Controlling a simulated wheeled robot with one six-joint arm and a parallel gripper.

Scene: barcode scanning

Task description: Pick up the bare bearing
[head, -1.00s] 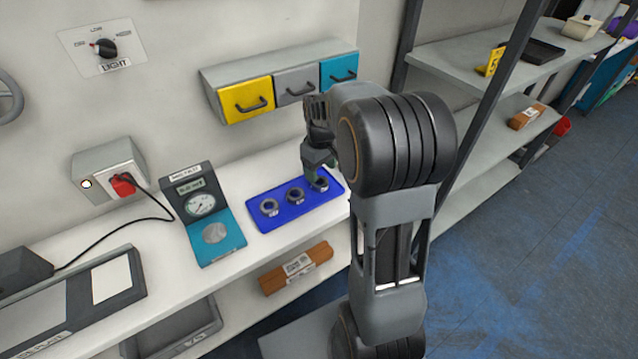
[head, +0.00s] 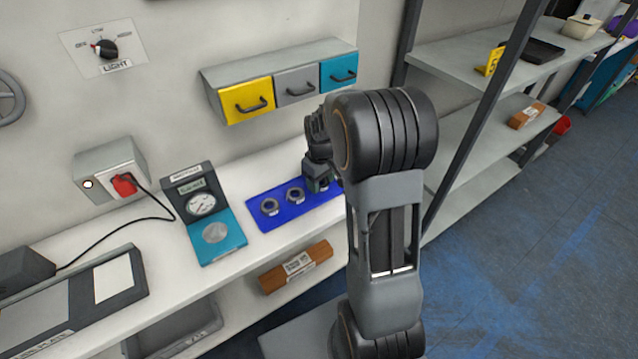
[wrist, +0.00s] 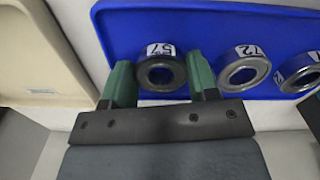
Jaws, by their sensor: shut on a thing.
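A blue tray (head: 290,214) lies on the white bench; it spans the top of the wrist view (wrist: 215,25). My gripper (head: 318,186) is low at the tray's right end. In the wrist view my gripper (wrist: 160,82) is shut, its green fingers on either side of one bearing (wrist: 144,76). That bearing is hidden in the head view. The middle bearing (wrist: 224,76) and the outer bearing (wrist: 291,84) stand apart from the fingers. I cannot tell which is bare.
A teal-based dial gauge (head: 216,240) stands left of the tray. A red plug and cable (head: 124,184) are farther left. Drawers (head: 295,88) hang on the wall behind. A beige tray (wrist: 35,50) lies beside the blue tray in the wrist view.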

